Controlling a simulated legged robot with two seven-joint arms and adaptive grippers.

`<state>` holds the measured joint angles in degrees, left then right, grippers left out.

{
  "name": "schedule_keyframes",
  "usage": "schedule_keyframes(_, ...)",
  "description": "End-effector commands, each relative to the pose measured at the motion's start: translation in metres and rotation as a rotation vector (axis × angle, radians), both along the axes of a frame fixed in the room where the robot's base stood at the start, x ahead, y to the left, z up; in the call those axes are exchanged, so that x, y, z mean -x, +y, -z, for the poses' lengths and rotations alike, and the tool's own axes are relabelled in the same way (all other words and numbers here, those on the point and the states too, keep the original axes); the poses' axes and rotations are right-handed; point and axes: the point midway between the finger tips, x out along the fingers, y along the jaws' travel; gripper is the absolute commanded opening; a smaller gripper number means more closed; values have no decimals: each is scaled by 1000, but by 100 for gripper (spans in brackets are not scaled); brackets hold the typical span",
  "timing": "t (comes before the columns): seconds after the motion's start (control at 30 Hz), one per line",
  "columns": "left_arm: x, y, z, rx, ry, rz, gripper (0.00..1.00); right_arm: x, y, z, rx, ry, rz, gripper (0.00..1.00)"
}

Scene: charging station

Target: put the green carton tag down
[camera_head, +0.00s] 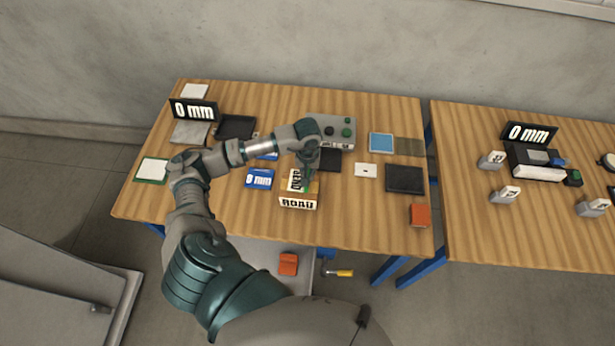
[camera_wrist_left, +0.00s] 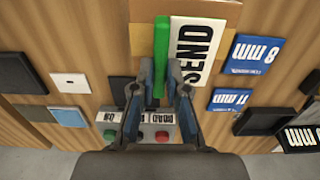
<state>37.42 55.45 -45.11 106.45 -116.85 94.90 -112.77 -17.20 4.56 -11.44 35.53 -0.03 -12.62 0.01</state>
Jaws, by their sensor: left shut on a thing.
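The green carton tag (camera_wrist_left: 161,50) shows in the left wrist view as a narrow green strip. My left gripper (camera_wrist_left: 159,80) is shut on its near end. The tag lies beside the white SEND label on the tan carton (camera_head: 298,202); I cannot tell whether it touches the carton. In the head view my left gripper (camera_head: 309,168) reaches down at the carton's far side, and the tag is hardly distinguishable there. The carton stands on the wooden table (camera_head: 355,225). My right gripper is not in view.
A grey button box (camera_head: 336,131) stands behind my gripper. A blue card (camera_head: 259,179) lies left of the carton. A white card (camera_head: 366,170), a black pad (camera_head: 405,179) and an orange block (camera_head: 419,215) lie to the right. Bare wood lies right of the carton.

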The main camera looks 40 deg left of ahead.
Motion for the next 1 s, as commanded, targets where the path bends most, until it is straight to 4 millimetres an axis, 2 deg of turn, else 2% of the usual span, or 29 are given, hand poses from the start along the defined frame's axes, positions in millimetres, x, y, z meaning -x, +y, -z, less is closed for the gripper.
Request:
schedule_keyframes(0.2,1,-1,27,1,3,1,0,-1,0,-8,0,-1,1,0)
schedule_keyframes(0.47,1,-1,29,0,1,1,0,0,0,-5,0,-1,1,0)
schedule_keyframes(0.5,1,-1,29,0,1,1,24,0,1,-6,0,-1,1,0)
schedule_keyframes(0.57,1,-1,29,0,1,1,38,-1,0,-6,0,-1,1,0)
schedule_keyframes(0.87,1,-1,28,0,2,1,39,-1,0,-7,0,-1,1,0)
schedule_keyframes(1.0,0,0,16,0,-1,1,39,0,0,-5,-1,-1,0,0)
